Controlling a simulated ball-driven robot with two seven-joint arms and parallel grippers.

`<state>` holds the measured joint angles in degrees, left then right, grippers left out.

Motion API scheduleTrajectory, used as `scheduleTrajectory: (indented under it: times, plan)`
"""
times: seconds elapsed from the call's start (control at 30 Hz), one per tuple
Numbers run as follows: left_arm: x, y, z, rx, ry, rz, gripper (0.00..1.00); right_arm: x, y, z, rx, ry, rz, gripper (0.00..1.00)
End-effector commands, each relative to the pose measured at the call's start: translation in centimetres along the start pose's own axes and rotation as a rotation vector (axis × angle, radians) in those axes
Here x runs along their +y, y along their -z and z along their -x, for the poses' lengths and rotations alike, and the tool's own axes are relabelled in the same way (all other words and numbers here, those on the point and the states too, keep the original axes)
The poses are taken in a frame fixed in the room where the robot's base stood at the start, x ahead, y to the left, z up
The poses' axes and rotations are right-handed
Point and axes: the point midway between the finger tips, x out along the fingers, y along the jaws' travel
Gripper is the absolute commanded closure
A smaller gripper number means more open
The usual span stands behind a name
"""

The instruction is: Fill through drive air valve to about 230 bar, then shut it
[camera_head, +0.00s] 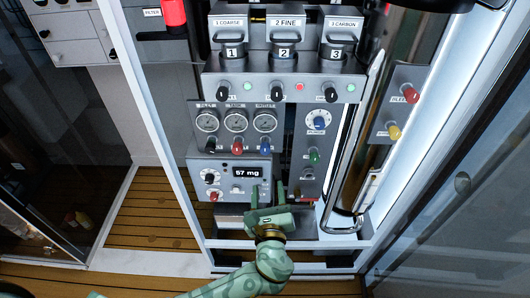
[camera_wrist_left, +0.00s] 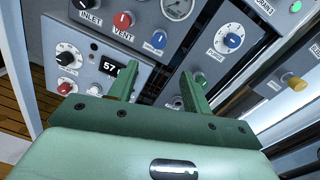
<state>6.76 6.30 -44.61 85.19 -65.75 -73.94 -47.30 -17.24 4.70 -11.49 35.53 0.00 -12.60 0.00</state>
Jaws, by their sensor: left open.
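The fill panel has three round gauges (camera_head: 236,121); their needles are too small to read. Below them are a black knob, a red knob (camera_head: 237,147) labelled VENT in the left wrist view, and a blue knob (camera_head: 265,147). The blue knob also shows in the left wrist view (camera_wrist_left: 159,40), its label too blurred to read. I cannot tell which control is the drive air valve. My left gripper (camera_head: 267,193) is open and empty, below the blue knob and in front of the lower panel; its fingers (camera_wrist_left: 158,84) touch no knob that I can make out. My right gripper is out of view.
A grey box with a display reading 57 mg (camera_head: 248,172) is left of my gripper. A white dial with a blue pointer (camera_head: 319,121) and a green knob (camera_head: 314,155) are to the right. A shiny cylinder (camera_head: 352,170) stands beyond. Three filter housings (camera_head: 284,52) are above.

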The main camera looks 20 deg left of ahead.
Motion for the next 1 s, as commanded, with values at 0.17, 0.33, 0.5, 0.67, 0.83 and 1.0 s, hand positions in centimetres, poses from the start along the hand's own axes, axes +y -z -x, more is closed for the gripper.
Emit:
scheduleTrajectory:
  times: [0.17, 0.33, 0.5, 0.67, 0.83, 1.0]
  plan:
    - [0.1, 0.1, -4.5, -0.002, -0.001, 0.0, 0.51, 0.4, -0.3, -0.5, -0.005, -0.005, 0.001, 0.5]
    - [0.1, 0.2, -8.9, 0.0, -0.002, 0.001, 0.51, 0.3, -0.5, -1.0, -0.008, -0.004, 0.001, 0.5]
    - [0.2, 0.3, -12.1, 0.003, -0.002, 0.003, 0.51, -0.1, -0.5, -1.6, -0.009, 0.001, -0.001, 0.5]
    - [0.2, 0.3, -13.7, 0.004, -0.002, 0.003, 0.51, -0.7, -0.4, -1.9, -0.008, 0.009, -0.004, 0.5]
    - [0.1, 0.2, -14.2, 0.005, -0.001, 0.004, 0.51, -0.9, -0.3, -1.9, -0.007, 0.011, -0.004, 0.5]
    - [0.1, 0.2, -14.1, 0.005, -0.001, 0.004, 0.51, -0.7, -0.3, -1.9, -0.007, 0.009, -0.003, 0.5]
